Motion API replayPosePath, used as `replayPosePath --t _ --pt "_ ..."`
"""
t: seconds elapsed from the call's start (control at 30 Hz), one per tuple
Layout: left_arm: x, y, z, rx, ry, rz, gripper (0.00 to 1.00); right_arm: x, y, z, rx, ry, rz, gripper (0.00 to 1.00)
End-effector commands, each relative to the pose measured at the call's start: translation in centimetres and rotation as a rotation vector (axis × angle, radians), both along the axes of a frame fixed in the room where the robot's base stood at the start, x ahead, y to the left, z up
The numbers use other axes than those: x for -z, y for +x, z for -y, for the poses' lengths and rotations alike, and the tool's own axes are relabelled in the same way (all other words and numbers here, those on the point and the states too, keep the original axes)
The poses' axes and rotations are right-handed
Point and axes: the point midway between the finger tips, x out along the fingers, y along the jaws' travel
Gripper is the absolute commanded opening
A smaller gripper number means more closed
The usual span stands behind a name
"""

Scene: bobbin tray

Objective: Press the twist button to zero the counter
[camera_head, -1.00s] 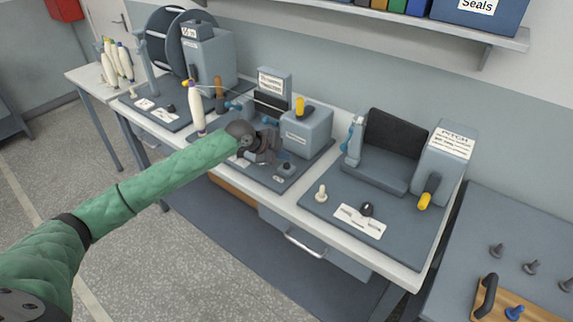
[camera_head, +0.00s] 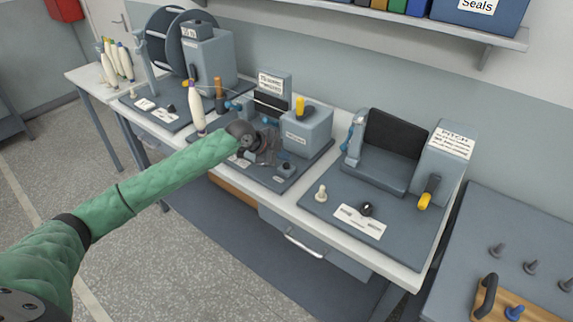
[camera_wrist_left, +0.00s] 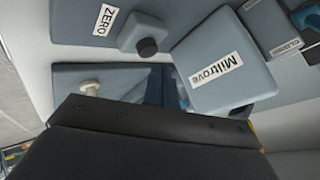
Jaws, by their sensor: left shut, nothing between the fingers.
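The middle station (camera_head: 258,172) on the bench carries a small grey button box (camera_head: 286,169) with a dark button on top, at its front right. In the left wrist view the button box (camera_wrist_left: 141,34) has a dark round button (camera_wrist_left: 147,47) and stands beside a white "ZERO" label (camera_wrist_left: 106,20). My left gripper (camera_head: 270,155) is shut and empty over the middle station, just left of the button box. Its dark body fills the lower part of the wrist view; the fingertips are hard to make out there. Contact with the button is not visible. My right gripper is out of view.
A grey block (camera_head: 306,130) with a yellow-topped lever stands behind the button box; its "Miltrove" label (camera_wrist_left: 208,66) shows in the wrist view. A cream bobbin (camera_head: 196,106) stands left of the gripper. The right station (camera_head: 395,235) has a cream knob (camera_head: 321,193) and black knob (camera_head: 366,208).

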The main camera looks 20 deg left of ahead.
Motion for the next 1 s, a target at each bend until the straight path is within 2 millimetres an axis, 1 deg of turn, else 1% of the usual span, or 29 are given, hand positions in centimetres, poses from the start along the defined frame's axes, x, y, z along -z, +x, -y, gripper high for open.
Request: replayPosePath --t 0.47,0.77,1.0 --pt "0.03 -0.01 0.00 0.000 0.000 0.000 0.00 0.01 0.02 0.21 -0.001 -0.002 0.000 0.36" --pt "0.79 -0.03 0.01 0.000 0.000 0.000 0.00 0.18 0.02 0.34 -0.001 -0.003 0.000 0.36" --pt "0.82 -0.03 0.01 0.000 0.000 0.000 0.00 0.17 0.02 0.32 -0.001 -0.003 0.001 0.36"
